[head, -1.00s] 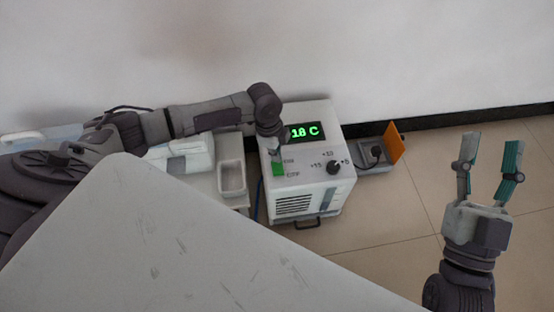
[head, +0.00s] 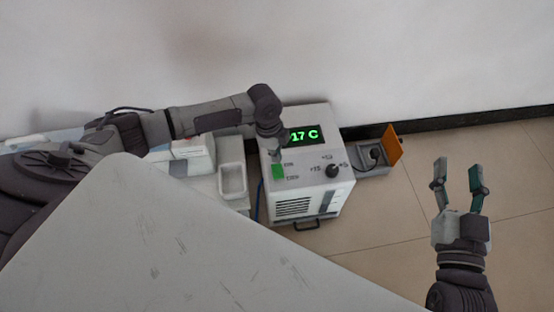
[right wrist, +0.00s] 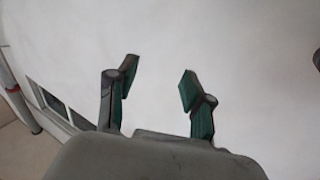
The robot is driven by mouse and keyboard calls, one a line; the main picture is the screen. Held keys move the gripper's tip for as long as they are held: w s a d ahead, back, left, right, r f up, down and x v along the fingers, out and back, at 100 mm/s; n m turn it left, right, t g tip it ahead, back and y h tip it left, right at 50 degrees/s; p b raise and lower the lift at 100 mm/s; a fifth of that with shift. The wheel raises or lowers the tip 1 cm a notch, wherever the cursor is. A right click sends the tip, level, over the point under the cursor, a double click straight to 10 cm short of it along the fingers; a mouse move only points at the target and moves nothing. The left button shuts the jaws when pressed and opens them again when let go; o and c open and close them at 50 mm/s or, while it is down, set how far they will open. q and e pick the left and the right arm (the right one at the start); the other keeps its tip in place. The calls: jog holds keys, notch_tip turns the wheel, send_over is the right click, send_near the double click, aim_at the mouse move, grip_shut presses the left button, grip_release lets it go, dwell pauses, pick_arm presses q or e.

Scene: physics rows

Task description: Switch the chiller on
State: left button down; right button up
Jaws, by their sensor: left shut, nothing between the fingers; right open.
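The chiller (head: 310,205) is a white box on the floor against the wall. Its dark display (head: 304,135) is lit and reads 17 C in green. A black knob (head: 332,171) sits on its top panel at the right, with small markings around it. A green part (head: 277,171) shows at the left of the panel, just below my left gripper (head: 274,155). My left gripper is shut over the chiller's left side; its fingertips are small and partly hidden by the wrist. My right gripper (head: 460,175) is open and empty over the floor at the right; it also shows open in the right wrist view (right wrist: 157,85).
A grey socket box (head: 372,160) with a black plug and a raised orange lid (head: 393,145) stands right of the chiller. A white tray (head: 232,180) is at its left. A pale tabletop (head: 190,250) fills the lower left. The tiled floor at right is clear.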

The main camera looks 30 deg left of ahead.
aim_at(276, 167)
pick_arm(q)
jog(key=shift+r+p, duration=0.5)
jog(key=shift+p, duration=0.05)
jog(key=shift+r+p, duration=0.35)
jog(key=shift+p, duration=0.05)
jog(key=shift+r+p, duration=0.4)
jog(key=shift+p, duration=0.1)
jog(key=shift+r+p, duration=0.35)
jog(key=shift+p, duration=0.05)
pick_arm(e)
jog(key=s+d+f+g+h, duration=0.1)
jog(key=s+d+f+g, duration=0.1)
jog(key=s+f+g, duration=0.2)
jog(key=s+d+f+g+h, duration=0.2)
jog(key=s+f+g, duration=0.2)
jog(key=f, duration=0.5)
jog(key=shift+f+m+g, duration=0.25)
jog(key=shift+m+g, duration=0.05)
jog(key=shift+g, duration=0.8)
